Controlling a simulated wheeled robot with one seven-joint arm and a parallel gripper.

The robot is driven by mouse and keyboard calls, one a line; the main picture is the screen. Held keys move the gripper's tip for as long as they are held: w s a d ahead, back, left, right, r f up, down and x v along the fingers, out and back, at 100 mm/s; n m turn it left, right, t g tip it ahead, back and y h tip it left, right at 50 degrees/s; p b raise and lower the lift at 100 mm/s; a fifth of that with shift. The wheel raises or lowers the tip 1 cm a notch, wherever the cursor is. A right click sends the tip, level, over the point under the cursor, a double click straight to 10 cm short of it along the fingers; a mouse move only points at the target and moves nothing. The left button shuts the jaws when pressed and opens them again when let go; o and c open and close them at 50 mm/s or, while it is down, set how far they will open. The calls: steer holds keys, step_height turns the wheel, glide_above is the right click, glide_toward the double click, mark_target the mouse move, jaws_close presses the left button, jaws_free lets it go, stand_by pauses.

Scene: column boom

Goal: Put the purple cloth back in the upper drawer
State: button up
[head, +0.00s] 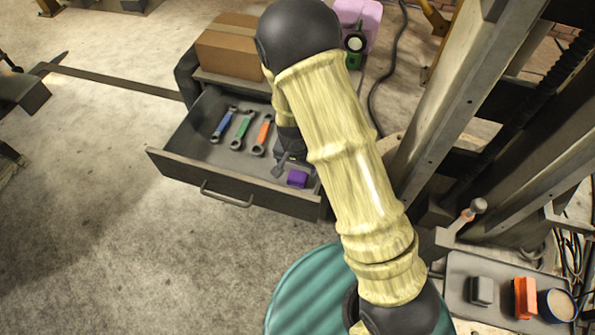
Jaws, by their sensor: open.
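The purple cloth (297,179) shows as a small folded block at the front right of the open drawer (215,175), inside its walls. It appears to rest on the drawer floor, but I cannot tell whether it touches it. My gripper (286,170) reaches down into the drawer just behind and left of the cloth. Its jaws are open, and a finger shows beside the cloth, apart from its left side. My arm hides the drawer's right rear part and some of the gripper.
Blue (223,124), green (241,130) and orange (263,135) wrenches lie in the drawer, left of my gripper. A cardboard box (230,47) sits on the cabinet. A grey tray (462,270) with small items is at lower right. Floor at left is clear.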

mark_target(296, 180)
step_height(296, 180, up, 6)
steer(key=shift+s+r, duration=0.25)
steer(key=shift+s, duration=0.15)
steer(key=shift+a, duration=0.1)
stand_by(0.4)
steer(key=s+d+r+n+t, duration=0.1)
steer(key=s+d+r+n, duration=0.3)
steer(key=s+d+r, duration=0.6)
steer(key=d+r, duration=0.2)
steer(key=d, duration=0.2)
steer(key=shift+s, duration=0.4)
